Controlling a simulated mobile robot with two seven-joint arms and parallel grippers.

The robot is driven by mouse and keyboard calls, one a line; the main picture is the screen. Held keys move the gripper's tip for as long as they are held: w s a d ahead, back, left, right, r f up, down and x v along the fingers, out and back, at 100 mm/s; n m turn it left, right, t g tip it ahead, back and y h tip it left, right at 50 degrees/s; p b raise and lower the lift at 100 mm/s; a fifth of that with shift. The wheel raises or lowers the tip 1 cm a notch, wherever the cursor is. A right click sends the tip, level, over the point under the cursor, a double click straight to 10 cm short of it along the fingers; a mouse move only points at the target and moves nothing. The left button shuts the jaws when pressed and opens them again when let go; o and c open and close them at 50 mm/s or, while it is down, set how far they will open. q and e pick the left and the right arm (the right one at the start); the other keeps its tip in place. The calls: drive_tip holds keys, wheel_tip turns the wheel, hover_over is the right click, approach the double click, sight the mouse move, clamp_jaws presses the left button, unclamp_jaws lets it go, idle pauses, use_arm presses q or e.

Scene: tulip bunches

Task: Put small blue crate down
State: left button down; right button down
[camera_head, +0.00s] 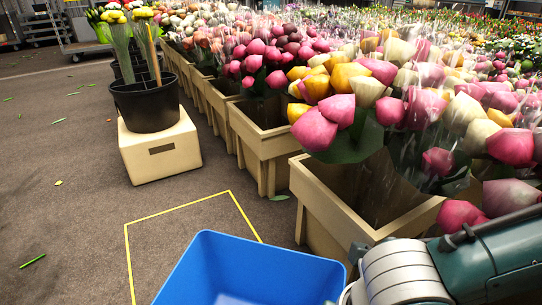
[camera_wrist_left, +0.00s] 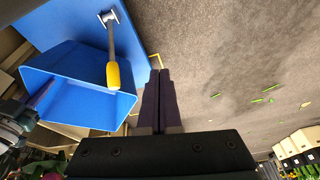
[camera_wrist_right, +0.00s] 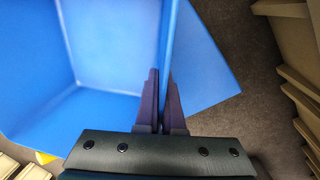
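The small blue crate (camera_head: 240,265) is at the bottom centre of the head view, open side up and apparently empty. Its near part is cut off by the frame. In the right wrist view my right gripper (camera_wrist_right: 163,75) is shut on the rim of the crate (camera_wrist_right: 115,45), with one wall between its fingers. In the left wrist view my left gripper (camera_wrist_left: 159,75) is shut and empty, beside the crate (camera_wrist_left: 85,95) and apart from it. A yellow taped outline (camera_head: 185,205) lies on the floor just beyond the crate in the head view. The crate's underside is hidden.
Beige planter boxes (camera_head: 262,145) full of wrapped tulips run along the right. A black bucket (camera_head: 146,105) stands on a beige upturned crate (camera_head: 165,150). A blue flat surface with a yellow-handled tool (camera_wrist_left: 112,72) shows in the left wrist view. The floor at left is mostly clear.

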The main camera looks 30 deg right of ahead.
wheel_tip(320, 180, down, 4)
drive_tip(key=shift+r+b, duration=0.1)
drive_tip(key=shift+b, duration=1.1)
drive_tip(key=c, duration=1)
unclamp_jaws()
drive_tip(key=shift+c, duration=0.2)
